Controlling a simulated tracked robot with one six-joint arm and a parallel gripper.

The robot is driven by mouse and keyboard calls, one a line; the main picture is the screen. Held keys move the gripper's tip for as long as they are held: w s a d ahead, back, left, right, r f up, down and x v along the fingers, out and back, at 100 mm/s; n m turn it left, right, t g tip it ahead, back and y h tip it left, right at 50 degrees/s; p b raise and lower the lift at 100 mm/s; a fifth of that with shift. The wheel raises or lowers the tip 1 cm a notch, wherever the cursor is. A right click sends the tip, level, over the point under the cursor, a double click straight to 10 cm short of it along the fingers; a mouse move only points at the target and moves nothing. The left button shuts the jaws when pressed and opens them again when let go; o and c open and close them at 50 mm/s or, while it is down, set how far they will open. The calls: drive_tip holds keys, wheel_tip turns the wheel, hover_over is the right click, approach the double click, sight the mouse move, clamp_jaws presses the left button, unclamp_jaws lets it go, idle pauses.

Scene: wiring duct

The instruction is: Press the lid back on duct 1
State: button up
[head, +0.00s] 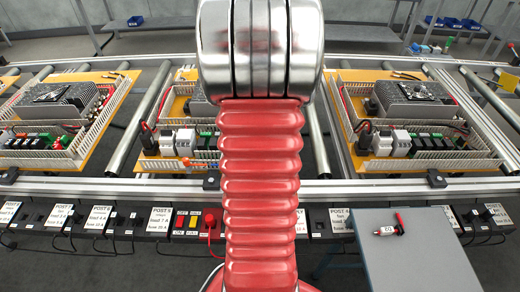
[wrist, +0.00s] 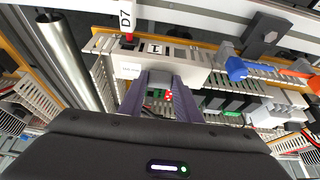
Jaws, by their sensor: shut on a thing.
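In the wrist view, my gripper (wrist: 160,82) has its two purple fingers pressed in on a pale strip, the lid (wrist: 195,74). The lid lies along the front of the panel, at the duct with a small label reading 1 (wrist: 155,48). I cannot tell whether the lid is seated on the duct or just above it. In the head view, my red arm covers the middle panel (head: 150,128), and the gripper and lid are hidden behind it.
A blue part (wrist: 236,69) and an orange part (wrist: 302,66) lie right of the lid. Other panels flank the middle one. A grey table (head: 420,250) stands at front right.

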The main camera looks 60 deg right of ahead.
drive_tip(key=o, duration=1.1)
drive_tip(key=v, duration=1.3)
drive_tip(key=shift+a+r, duration=0.2)
drive_tip(key=shift+r, duration=0.1)
idle(0.5)
